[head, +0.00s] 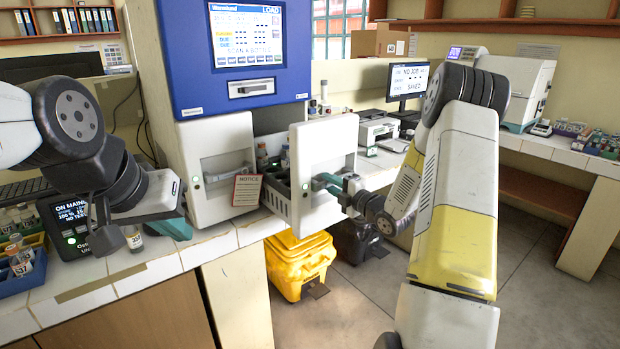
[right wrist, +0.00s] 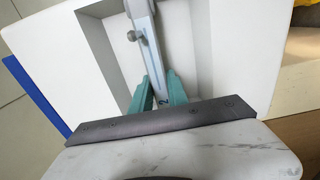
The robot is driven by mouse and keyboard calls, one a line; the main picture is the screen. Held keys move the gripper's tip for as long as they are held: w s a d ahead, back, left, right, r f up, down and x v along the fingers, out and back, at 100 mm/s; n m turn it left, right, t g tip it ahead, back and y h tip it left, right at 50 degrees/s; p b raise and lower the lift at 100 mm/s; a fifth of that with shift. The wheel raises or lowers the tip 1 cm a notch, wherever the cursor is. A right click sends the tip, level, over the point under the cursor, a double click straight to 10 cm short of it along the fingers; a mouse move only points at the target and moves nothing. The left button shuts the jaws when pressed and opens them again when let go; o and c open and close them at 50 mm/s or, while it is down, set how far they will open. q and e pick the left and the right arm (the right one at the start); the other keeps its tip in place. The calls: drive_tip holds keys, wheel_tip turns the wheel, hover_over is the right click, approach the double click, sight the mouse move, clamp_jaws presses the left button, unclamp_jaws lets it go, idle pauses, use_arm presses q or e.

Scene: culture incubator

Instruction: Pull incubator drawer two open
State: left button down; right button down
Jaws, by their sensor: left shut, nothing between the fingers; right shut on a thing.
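The incubator (head: 180,70) is a tall cabinet with a blue top and white drawer fronts. Its right drawer (head: 325,142) stands pulled out, with several bottles (head: 263,156) visible inside behind the white front. My right gripper (head: 328,182) is shut on the handle of that drawer; in the right wrist view the teal fingers (right wrist: 152,92) close around the grey handle bar (right wrist: 141,30) in the recess. The left drawer (head: 217,165) is closed, with a notice tag (head: 246,190) by it. My left gripper (head: 180,228) is shut and empty over the left counter.
A yellow bin (head: 300,262) and a dark bin (head: 358,240) stand on the floor below the open drawer. Bottle racks (head: 20,262) and a small display unit (head: 75,218) sit on the left counter (head: 110,280). Open floor lies at the right.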

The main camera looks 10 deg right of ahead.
drive_tip(key=v, duration=1.4)
drive_tip(key=shift+s, duration=0.25)
drive_tip(key=shift+d, duration=0.15)
drive_tip(key=c, duration=1.3)
unclamp_jaws()
drive_tip(key=v, duration=0.7)
drive_tip(key=shift+s+d, duration=0.2)
drive_tip(key=shift+s, duration=0.15)
drive_tip(key=shift+d+r, duration=0.1)
